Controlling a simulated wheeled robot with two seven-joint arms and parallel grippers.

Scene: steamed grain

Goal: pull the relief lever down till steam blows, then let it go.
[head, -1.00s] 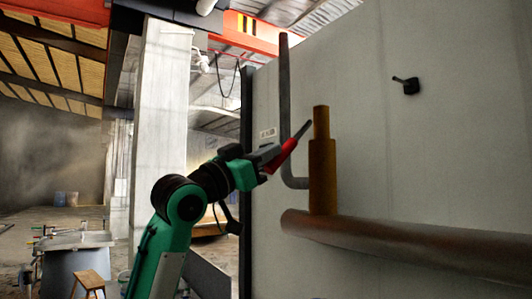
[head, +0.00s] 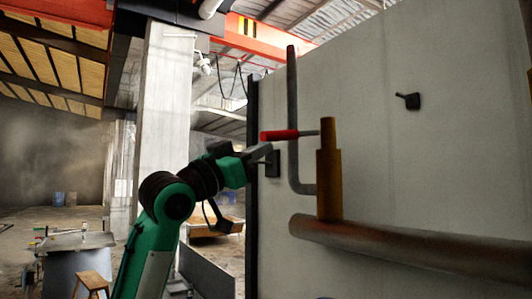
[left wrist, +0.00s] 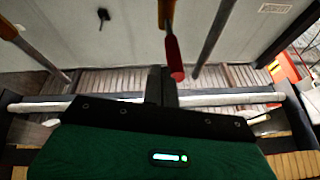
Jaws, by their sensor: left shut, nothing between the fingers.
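The relief lever (head: 279,135) has a red grip on a thin grey rod. It stands about level, pointing left from the top of the brass valve (head: 329,175). My left gripper (head: 267,151) is just below the red grip, shut and empty. In the left wrist view the red grip (left wrist: 173,58) hangs in front of the closed fingers (left wrist: 162,86) and looks apart from them. No steam is visible around the valve. My right gripper is not in view.
A thick brown pipe (head: 410,245) runs below the valve. A grey bent pipe (head: 292,110) rises behind the lever, close to my left gripper. A pale wall panel (head: 440,170) with a small dark hook (head: 409,101) stands behind.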

